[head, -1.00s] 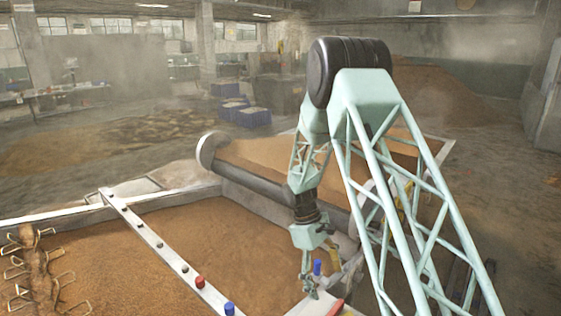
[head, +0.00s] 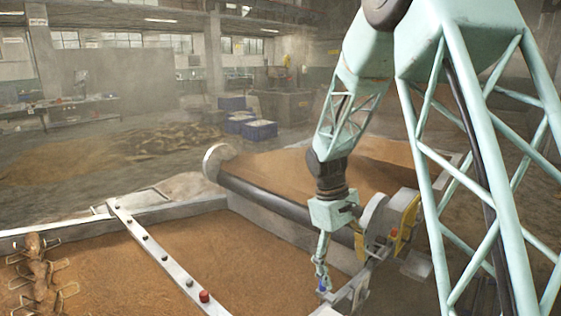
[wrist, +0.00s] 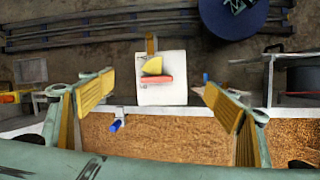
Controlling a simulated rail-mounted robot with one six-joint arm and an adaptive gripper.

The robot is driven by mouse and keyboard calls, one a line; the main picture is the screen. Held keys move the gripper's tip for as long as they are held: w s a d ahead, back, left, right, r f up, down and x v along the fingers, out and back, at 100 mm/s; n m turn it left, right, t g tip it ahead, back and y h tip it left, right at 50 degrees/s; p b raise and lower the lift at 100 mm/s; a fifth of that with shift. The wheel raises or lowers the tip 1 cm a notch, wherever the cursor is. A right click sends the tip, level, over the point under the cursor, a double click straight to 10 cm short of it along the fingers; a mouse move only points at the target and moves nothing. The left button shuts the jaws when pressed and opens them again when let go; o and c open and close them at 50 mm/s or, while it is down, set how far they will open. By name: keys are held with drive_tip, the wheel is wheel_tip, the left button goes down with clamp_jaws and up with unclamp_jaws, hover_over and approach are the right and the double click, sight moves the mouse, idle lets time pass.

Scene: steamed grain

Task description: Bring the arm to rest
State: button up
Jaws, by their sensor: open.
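My gripper (head: 322,278) hangs from my pale green lattice arm over the right edge of the grain bed (head: 255,245) in the head view. In the wrist view my gripper (wrist: 158,98) is open, its yellow-padded fingers wide apart with nothing between the pads. A white panel (wrist: 175,95) bearing a red piece (wrist: 150,81) and a yellow piece (wrist: 153,66) lies below and beyond the fingers. A blue knob (wrist: 116,125) stands at the grain's edge. The fingertips are too small to judge in the head view.
A metal rail with knobs, one of them red (head: 204,296), crosses the bed. A dark roller (head: 270,198) lies along its far side. A spiked auger (head: 40,275) is at left. Blue crates (head: 258,130) stand on the floor behind.

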drive_tip(key=s+d+r+m+t+y, duration=0.1)
drive_tip(key=s+d+r+m+t, duration=0.2)
drive_tip(key=s+r, duration=1.7)
drive_tip(key=s+r+m+t, duration=0.1)
drive_tip(key=s+r+m, duration=0.1)
drive_tip(key=s, duration=0.8)
drive_tip(key=s+a+r+m+t+y, duration=0.1)
drive_tip(key=s+r, duration=0.3)
drive_tip(key=s, duration=0.6)
drive_tip(key=shift+s+m+t+y, duration=0.3)
drive_tip(key=shift+s+m, duration=0.1)
drive_tip(key=shift+m, duration=0.3)
